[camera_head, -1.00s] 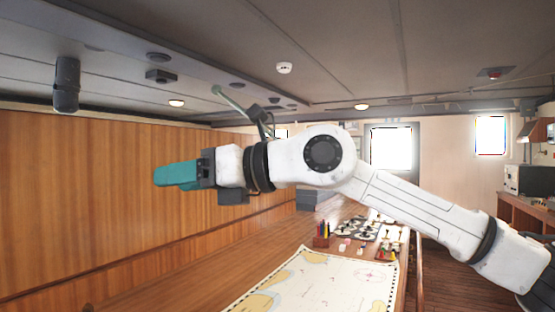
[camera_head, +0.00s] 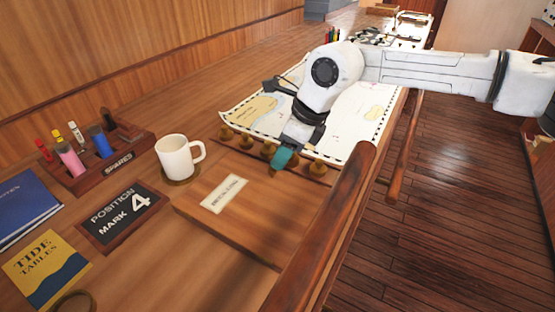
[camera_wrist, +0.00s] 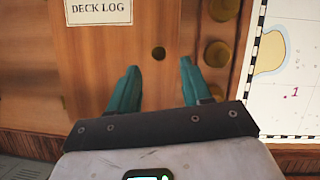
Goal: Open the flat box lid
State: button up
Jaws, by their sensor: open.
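The flat box is wooden, with its lid (camera_head: 265,212) lying shut and level on the desk in the head view. A pale label (camera_head: 224,193) is on the lid; it reads DECK LOG in the wrist view (camera_wrist: 98,10). My gripper (camera_head: 281,160) has teal fingers and points down over the far right part of the box. In the wrist view my gripper (camera_wrist: 156,78) is open and empty, its fingers apart above the wood. I cannot tell whether the fingers touch the lid.
Several brass knobs (camera_head: 245,141) stand in a row along the box's far side. A chart (camera_head: 345,120) lies beyond. A white mug (camera_head: 174,157) stands to the left, near a pen rack (camera_head: 100,160). A wooden rail (camera_head: 330,225) runs along the desk's right edge.

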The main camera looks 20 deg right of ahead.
aim_at(278, 177)
jog(key=shift+x, duration=2.1)
grip_shut()
